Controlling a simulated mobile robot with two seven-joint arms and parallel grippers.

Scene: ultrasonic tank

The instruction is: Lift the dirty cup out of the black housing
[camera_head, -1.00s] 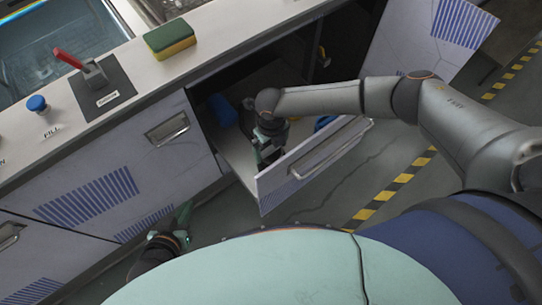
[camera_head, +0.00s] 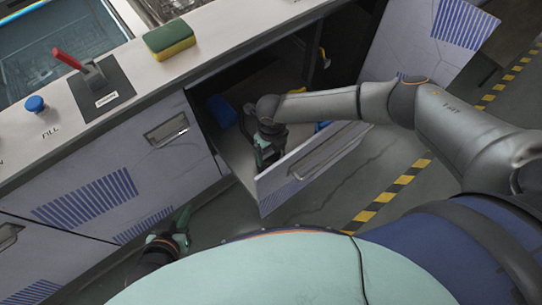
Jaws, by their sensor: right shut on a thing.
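My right gripper (camera_head: 264,158) points down inside the open drawer (camera_head: 237,160), close behind its front panel. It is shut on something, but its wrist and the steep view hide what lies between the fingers. I cannot make out the dirty cup or clearly tell the black housing from the dark parts around the gripper. My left gripper (camera_head: 184,219) is low in front of the cabinet, away from the drawer. Its fingers are too small and dark to tell whether they are open.
A blue object (camera_head: 222,112) lies at the drawer's left rear, and another blue object (camera_head: 322,126) shows to the right, behind my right forearm. The counter above holds a green-yellow sponge (camera_head: 169,39), a red lever (camera_head: 68,58) and a blue button (camera_head: 35,104). A cabinet door (camera_head: 425,45) stands open at right.

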